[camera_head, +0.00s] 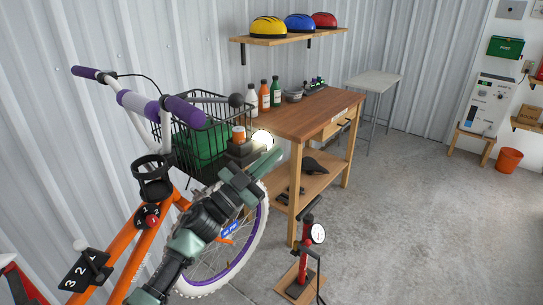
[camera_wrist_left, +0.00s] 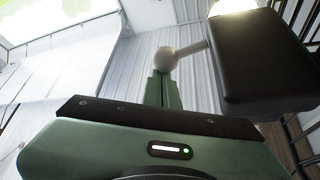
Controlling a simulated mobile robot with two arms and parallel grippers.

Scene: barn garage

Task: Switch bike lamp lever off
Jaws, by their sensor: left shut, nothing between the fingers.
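The bike lamp is a black box (camera_head: 240,152) with a glowing white lens (camera_head: 262,138), mounted at the front of the bike by the basket. In the left wrist view, the lamp box (camera_wrist_left: 265,62) is at the upper right with its bright lens (camera_wrist_left: 233,6) above. A lever with a round pale knob (camera_wrist_left: 166,59) sticks out sideways from the box. My left gripper (camera_head: 275,155) is shut and empty beside the lamp. In the wrist view, its fingertips (camera_wrist_left: 162,78) are close below the knob; contact cannot be told. My right gripper is out of view.
The orange bike (camera_head: 126,250) has purple grips and a black wire basket (camera_head: 205,125) close to my arm. A wooden workbench (camera_head: 310,112) stands behind, with bottles on top. A red floor pump (camera_head: 304,250) stands at the front.

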